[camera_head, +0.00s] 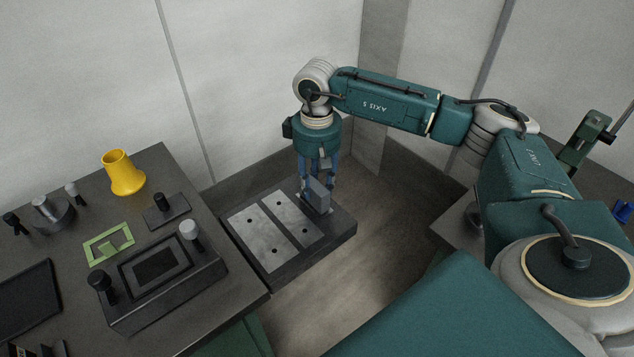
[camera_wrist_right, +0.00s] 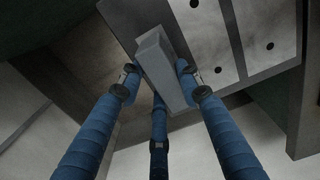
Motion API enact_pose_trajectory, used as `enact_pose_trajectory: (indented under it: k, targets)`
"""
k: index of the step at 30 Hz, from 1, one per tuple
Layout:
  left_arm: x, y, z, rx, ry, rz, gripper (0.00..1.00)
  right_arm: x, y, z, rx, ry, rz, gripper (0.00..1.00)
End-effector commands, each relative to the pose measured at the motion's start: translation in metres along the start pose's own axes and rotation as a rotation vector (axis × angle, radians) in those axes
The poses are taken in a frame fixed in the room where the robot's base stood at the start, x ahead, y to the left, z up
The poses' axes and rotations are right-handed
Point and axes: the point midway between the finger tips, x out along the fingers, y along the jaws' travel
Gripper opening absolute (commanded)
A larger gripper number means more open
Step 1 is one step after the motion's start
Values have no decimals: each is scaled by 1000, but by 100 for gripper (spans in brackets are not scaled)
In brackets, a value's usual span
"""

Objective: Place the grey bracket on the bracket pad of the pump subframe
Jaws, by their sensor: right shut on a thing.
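The grey bracket (camera_head: 319,193) is an angular grey piece between the blue fingers of my right gripper (camera_head: 318,178). My right gripper points down and is shut on it at the right end of the pump subframe (camera_head: 345,234). The subframe is a dark block with two light plates with holes on top. In the right wrist view the bracket (camera_wrist_right: 160,66) lies between the fingertips, over the dark part of the subframe (camera_wrist_right: 125,12) beside a light plate. I cannot tell whether the bracket touches the subframe. The bracket pad is not clearly visible. My left gripper is out of view.
A dark bench (camera_head: 60,195) at left holds a yellow flared part (camera_head: 123,174), a green frame (camera_head: 108,243), a box with knobs (camera_head: 160,285) and small dark parts. Walls stand close behind the subframe. A green upright device (camera_head: 588,140) stands at far right.

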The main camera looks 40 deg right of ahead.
Motion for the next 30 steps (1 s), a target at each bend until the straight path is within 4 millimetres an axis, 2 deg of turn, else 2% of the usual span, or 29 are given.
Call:
enact_pose_trajectory:
  k: [16, 17, 20, 26, 28, 30]
  targets:
    - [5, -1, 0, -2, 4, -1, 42, 4, 0, -1, 0, 2, -1, 0]
    - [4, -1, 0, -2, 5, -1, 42, 4, 0, -1, 0, 3, 0, 36]
    - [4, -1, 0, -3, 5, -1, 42, 4, 0, -1, 0, 2, 0, 56]
    - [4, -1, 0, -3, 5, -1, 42, 4, 0, 0, 0, 1, 0, 56]
    - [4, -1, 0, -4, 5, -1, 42, 5, 0, 0, 0, -1, 0, 66]
    - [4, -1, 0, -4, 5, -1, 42, 5, 0, 0, 0, -1, 0, 68]
